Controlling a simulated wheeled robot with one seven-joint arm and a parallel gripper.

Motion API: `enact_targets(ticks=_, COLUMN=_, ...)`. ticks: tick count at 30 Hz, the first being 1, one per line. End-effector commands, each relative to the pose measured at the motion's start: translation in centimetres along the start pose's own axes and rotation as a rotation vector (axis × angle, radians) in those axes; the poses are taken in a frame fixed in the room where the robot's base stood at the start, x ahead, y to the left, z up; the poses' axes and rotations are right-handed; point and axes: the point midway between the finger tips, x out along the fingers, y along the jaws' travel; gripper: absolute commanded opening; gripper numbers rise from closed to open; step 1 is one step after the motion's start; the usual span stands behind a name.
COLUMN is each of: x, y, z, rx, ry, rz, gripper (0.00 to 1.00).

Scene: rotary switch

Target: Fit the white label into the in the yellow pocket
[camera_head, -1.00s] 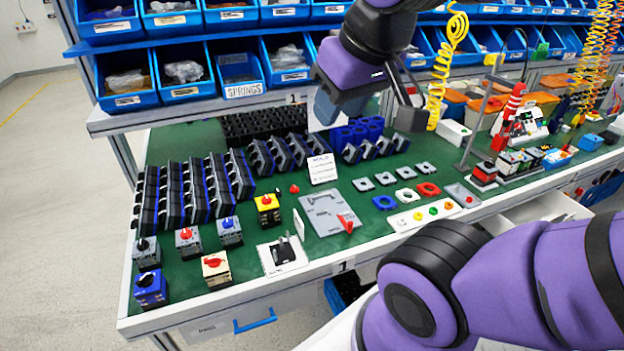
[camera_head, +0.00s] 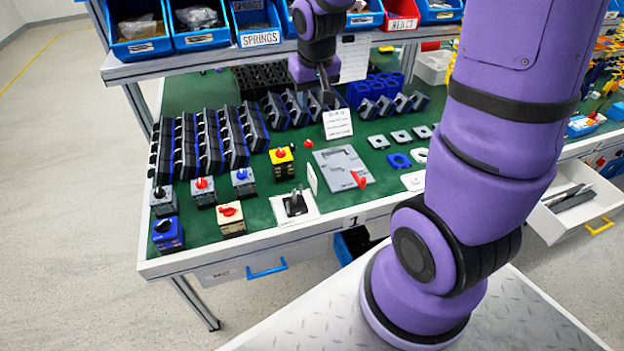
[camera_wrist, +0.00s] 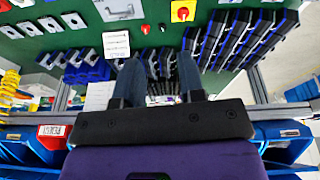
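A white card with lines of print (camera_head: 338,123) stands on the green table behind the grey plate; it also shows in the wrist view (camera_wrist: 116,44). A yellow-topped switch box with a red knob (camera_head: 283,160) stands to its left; it shows at the top of the wrist view (camera_wrist: 183,10). I cannot make out a pocket on it. My gripper (camera_head: 327,92) is above the rear of the table, behind the card. In the wrist view my gripper (camera_wrist: 158,76) is open, with nothing held between its fingers. A thin white upright piece (camera_head: 312,178) stands beside the grey plate.
Rows of dark switch blocks (camera_head: 215,140) fill the table's left and rear. Several other switch boxes (camera_head: 230,218) stand near the front left. A shelf with blue bins (camera_head: 255,25) is behind. Some bare green table shows around the yellow box.

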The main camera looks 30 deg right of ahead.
Motion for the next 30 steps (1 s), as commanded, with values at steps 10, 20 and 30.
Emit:
enact_targets(ticks=10, x=11.9, y=1.4, z=-0.7, rx=0.055, ry=-0.089, rz=-0.002, gripper=0.36)
enact_targets(ticks=20, x=18.9, y=2.1, z=0.3, rx=0.091, ry=-0.131, rz=-0.014, gripper=0.36)
enact_targets(ticks=30, x=22.6, y=2.1, z=1.0, rx=0.094, ry=-0.137, rz=-0.015, gripper=0.36)
